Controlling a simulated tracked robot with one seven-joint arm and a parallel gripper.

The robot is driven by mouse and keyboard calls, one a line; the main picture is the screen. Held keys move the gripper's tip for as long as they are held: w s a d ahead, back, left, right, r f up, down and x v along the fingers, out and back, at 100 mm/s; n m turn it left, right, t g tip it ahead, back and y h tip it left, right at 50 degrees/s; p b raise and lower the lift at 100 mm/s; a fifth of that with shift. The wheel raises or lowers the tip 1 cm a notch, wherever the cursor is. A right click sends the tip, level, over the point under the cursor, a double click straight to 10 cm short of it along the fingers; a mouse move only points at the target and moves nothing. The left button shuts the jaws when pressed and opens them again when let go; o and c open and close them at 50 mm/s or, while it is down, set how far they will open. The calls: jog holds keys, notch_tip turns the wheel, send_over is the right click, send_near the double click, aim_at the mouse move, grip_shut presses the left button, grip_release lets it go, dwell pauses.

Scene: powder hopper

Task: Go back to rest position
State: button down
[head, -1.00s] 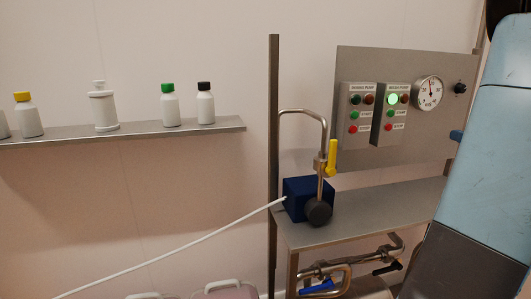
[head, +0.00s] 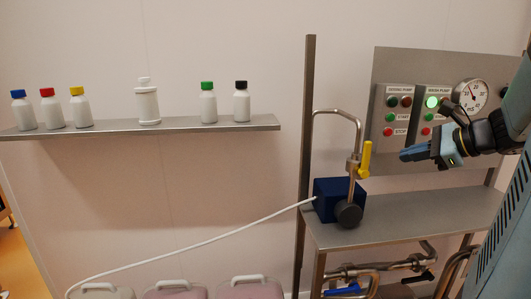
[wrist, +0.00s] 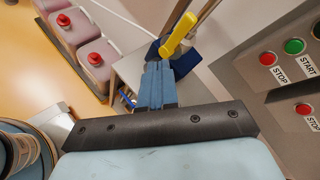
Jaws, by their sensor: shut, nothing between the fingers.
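My gripper (head: 408,154) is at the right in the head view, in front of the control panel (head: 412,66) and right of the yellow valve lever (head: 366,158). Its fingers are together with nothing between them. In the wrist view my gripper (wrist: 158,68) points toward the dark blue box (wrist: 186,64), and the yellow lever (wrist: 180,32) shows just beyond the fingertips. I cannot tell from these views how near the fingers are to the lever.
The panel carries a dosing pump box, a wash pump box with its green lamp (head: 432,102) lit, and a gauge (head: 471,95). A wall shelf (head: 180,126) holds several bottles. A white hose (head: 200,243) runs from the blue box (head: 325,207) above canisters (head: 250,291) below.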

jog(key=s+a+f+n+g+h, duration=0.3)
jog(key=s+a+n+h, duration=0.4)
jog(key=s+a+n, duration=0.6)
jog(key=s+n+g, duration=0.1)
jog(key=s+n, duration=0.2)
jog(key=n, duration=0.5)
jog(key=shift+a, duration=0.4)
jog(key=shift+f, duration=0.1)
